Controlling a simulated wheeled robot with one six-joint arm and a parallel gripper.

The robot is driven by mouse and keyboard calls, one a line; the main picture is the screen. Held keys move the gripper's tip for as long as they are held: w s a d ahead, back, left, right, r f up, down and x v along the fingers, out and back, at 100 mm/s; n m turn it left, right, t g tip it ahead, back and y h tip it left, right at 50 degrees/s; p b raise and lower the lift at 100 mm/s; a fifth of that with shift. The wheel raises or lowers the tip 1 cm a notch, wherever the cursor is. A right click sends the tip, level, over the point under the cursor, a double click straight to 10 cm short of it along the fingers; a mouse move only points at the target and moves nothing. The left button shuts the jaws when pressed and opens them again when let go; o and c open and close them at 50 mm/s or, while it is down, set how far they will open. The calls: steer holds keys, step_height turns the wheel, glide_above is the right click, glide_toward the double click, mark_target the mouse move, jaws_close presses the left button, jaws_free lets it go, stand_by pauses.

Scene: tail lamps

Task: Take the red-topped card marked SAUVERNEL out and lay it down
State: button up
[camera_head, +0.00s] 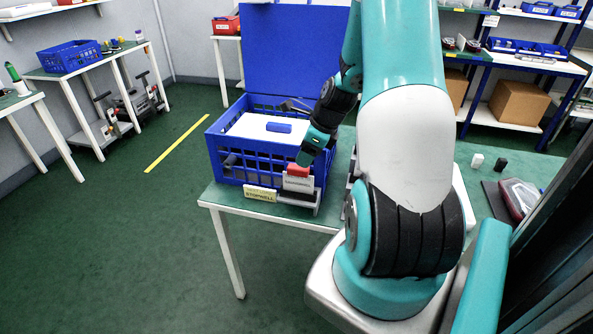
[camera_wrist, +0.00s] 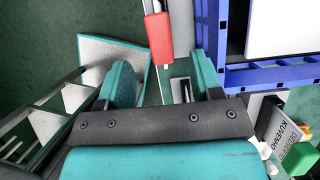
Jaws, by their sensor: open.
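The red-topped card (camera_head: 298,184) stands upright in a grey holder (camera_head: 283,203) at the front of the table, against the blue crate. Its lettering is too small to read in the head view. In the wrist view its red top (camera_wrist: 158,38) shows just beyond the fingertips, near the gap between them. Whether a finger touches the card cannot be told.
A yellow card (camera_head: 260,193) leans in front of the crate (camera_head: 220,160), left of the red-topped one.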

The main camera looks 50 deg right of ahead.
mark_target(294, 166)
steer(key=x, duration=0.8)
steer(key=shift+w, duration=0.1)
steer(key=c, duration=1.1)
steer(key=shift+r+p, duration=1.6)
steer(key=shift+p, duration=0.1)
steer(key=shift+r+p, duration=1.1)
steer(key=shift+r, duration=0.1)
steer(key=shift+f, duration=0.1)
